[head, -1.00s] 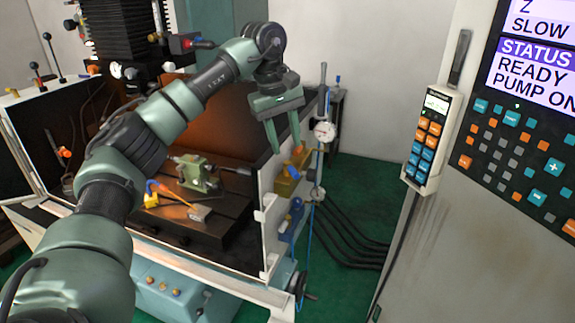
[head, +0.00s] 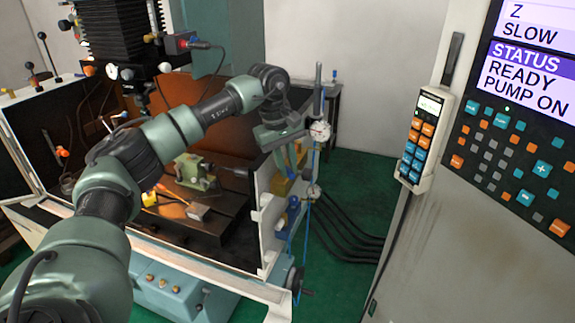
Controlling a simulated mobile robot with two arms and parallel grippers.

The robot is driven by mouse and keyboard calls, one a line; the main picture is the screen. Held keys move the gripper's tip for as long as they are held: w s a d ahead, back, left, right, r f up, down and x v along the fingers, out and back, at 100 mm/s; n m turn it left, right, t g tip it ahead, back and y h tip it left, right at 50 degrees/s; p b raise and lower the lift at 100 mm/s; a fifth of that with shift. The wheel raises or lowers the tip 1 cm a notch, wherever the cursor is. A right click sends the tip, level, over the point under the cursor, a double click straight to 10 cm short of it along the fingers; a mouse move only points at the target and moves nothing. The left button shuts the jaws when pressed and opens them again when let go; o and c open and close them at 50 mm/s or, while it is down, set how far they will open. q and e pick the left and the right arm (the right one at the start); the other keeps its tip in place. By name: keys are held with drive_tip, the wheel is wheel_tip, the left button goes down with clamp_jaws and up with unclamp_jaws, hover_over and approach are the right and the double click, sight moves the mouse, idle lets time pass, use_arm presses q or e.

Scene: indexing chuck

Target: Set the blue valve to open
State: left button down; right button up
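The blue valve (head: 293,203) is a small blue fitting on the outer right end of the machine enclosure, just below a yellow block (head: 281,187). It is small in the head view, and its handle position is hard to make out. My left gripper (head: 291,168) comes in from the left and points down above the yellow block and the blue valve. Its two fingers are apart with nothing visible between them. I cannot tell whether a fingertip touches the yellow block. My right gripper is not in view.
A dial gauge (head: 319,131) on an upright post stands close to the right of my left gripper. The white enclosure panel (head: 266,225) is just left of the valve. A pendant (head: 423,140) hangs on the control cabinet at right. Black hoses cross the green floor.

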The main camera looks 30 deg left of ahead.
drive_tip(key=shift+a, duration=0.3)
use_arm(q)
drive_tip(key=shift+w, duration=0.1)
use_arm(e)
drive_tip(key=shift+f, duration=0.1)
use_arm(q)
drive_tip(key=n, duration=0.2)
drive_tip(key=w+n, duration=0.1)
drive_tip(key=shift+d+y, duration=0.3)
drive_tip(key=shift+w+d+r+n+y, duration=0.1)
drive_tip(key=shift+w+n+y, duration=0.15)
drive_tip(key=shift+n, duration=0.75)
drive_tip(key=shift+w+a+f+n+y, duration=0.15)
drive_tip(key=shift+w+n, duration=0.2)
drive_tip(key=shift+n, duration=0.65)
drive_tip(key=shift+w+d+r+n+y, duration=0.2)
drive_tip(key=shift+w+n, duration=0.1)
drive_tip(key=shift+n, duration=0.7)
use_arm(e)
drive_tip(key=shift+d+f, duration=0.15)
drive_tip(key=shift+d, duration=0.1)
use_arm(q)
drive_tip(key=shift+t, duration=0.3)
drive_tip(key=c, duration=1.3)
unclamp_jaws()
drive_tip(key=shift+c, duration=0.2)
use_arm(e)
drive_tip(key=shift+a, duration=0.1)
use_arm(q)
drive_tip(key=shift+b, duration=0.3)
